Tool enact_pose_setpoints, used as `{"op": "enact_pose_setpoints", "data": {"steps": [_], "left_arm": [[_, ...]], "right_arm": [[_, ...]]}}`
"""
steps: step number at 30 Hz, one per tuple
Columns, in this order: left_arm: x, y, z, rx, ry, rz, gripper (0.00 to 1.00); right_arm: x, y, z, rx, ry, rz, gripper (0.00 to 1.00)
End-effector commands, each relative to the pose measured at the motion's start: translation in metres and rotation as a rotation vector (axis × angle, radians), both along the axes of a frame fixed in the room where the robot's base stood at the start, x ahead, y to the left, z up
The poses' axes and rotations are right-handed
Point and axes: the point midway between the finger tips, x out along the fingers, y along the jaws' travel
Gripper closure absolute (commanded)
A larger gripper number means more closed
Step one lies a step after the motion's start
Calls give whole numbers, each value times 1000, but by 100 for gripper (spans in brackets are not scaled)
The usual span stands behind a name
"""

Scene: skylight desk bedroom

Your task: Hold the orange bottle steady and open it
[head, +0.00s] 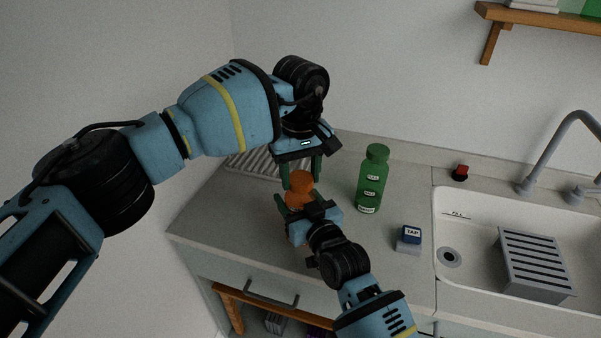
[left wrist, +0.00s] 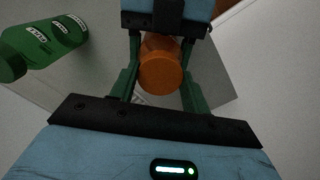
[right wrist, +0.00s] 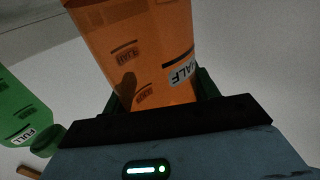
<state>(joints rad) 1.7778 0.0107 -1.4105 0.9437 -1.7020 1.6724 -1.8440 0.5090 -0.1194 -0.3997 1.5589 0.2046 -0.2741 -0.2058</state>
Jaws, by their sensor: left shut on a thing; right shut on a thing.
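The orange bottle (head: 297,202) stands upright on the counter at the left, partly hidden by my grippers. Its orange cap (head: 302,181) is at the top and shows from above in the left wrist view (left wrist: 160,73). My left gripper (head: 302,178) comes down from above and is shut on the cap. My right gripper (head: 291,203) comes in from the front and is shut on the bottle's body. In the right wrist view the see-through body (right wrist: 140,55), with a HALF label, lies between its fingers.
A green bottle (head: 373,180) stands to the right of the orange one. A small blue-and-grey TAP block (head: 409,238) is in front of it. A ribbed rack (head: 255,163) lies behind at the left. The sink (head: 480,235) with a grey crate (head: 537,265) is at the right.

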Motion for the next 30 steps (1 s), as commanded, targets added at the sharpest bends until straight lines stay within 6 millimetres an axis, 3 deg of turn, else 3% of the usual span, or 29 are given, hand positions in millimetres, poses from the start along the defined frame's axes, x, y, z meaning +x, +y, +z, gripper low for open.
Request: {"op": "enact_pose_setpoints", "data": {"steps": [30], "left_arm": [[0,0,1,1,1,1624,80]], "right_arm": [[0,-1,-1,0,3,-1,100]]}}
